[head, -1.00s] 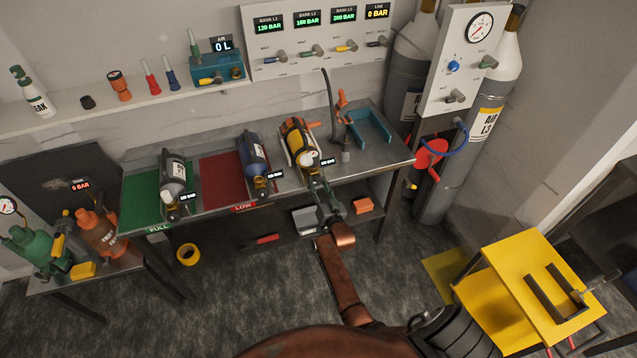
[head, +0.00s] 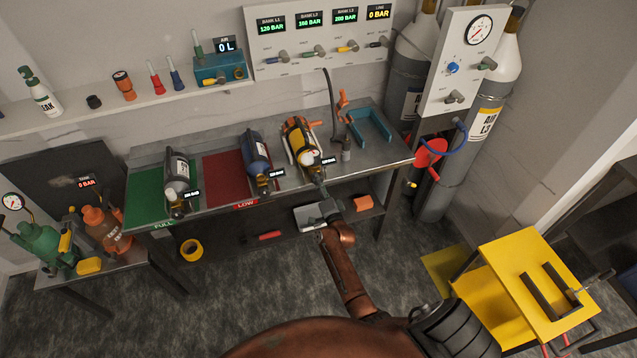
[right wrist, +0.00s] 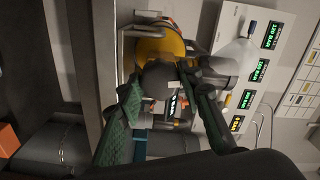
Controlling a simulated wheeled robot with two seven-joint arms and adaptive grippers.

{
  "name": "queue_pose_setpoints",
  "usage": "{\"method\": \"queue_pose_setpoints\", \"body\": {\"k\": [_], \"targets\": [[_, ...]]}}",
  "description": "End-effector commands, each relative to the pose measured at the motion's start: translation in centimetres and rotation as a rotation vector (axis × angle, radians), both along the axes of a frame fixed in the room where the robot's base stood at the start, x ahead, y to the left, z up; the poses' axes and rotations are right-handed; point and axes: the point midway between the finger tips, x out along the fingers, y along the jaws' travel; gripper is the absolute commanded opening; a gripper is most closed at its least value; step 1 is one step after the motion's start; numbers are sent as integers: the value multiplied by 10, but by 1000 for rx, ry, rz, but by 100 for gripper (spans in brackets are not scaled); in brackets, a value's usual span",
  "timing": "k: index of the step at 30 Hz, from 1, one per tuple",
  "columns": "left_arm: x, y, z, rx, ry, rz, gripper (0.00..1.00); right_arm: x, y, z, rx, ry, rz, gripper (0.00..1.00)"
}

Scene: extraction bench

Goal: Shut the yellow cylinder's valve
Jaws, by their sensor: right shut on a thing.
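The yellow cylinder (head: 299,138) lies in a cradle on the bench, its valve end toward the front edge. In the right wrist view its yellow body (right wrist: 150,48) is behind a dark round valve knob (right wrist: 158,79). My right gripper (head: 319,186) is at this valve end, over the bench's front edge. In the right wrist view its green-padded fingers (right wrist: 160,88) are on either side of the knob and shut on it. The fingers partly hide the valve, so how far it is turned cannot be told. My left gripper is not in view.
A dark blue cylinder (head: 255,155) and a grey one (head: 177,180) lie to the left on the bench. A teal cradle (head: 370,128) and an orange-handled tool (head: 343,105) are to the right. A gauge panel (head: 462,65) stands at the right back.

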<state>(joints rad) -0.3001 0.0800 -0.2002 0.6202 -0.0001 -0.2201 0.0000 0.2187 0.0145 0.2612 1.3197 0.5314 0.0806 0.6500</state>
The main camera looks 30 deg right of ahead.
Motion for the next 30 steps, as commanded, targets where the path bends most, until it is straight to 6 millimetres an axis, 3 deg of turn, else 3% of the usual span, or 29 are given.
{"method": "queue_pose_setpoints", "body": {"k": [10,27,28,30], "targets": [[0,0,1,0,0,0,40,-1,1,-2,149,-32,1,9],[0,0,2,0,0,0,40,-1,1,-2,180,-40,1,9],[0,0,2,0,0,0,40,-1,1,-2,179,-39,1,35],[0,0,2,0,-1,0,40,-1,1,-2,179,-39,1,40]]}}
